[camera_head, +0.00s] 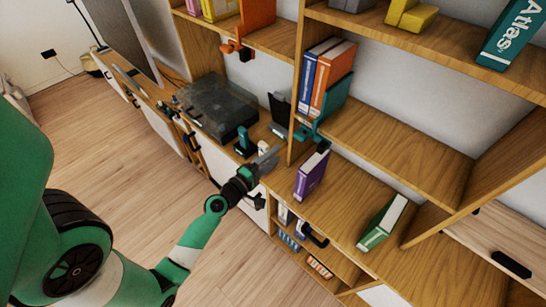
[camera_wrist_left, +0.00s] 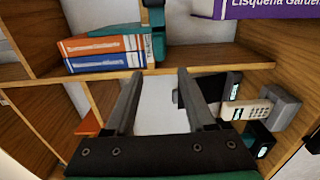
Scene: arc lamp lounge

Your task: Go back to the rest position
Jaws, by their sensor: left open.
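My left gripper (camera_head: 266,160) reaches over the front edge of the wooden shelf unit, left of a purple book (camera_head: 312,174). In the left wrist view its two fingers (camera_wrist_left: 157,88) are spread apart with nothing between them. The purple book also shows at the top right of that view (camera_wrist_left: 275,8), apart from the fingers. My right gripper is in neither view.
Orange and blue books (camera_head: 332,77) stand on a shelf against a teal bookend (camera_head: 312,128). A dark translucent box (camera_head: 218,105) sits further left. The wooden floor (camera_head: 120,150) is open.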

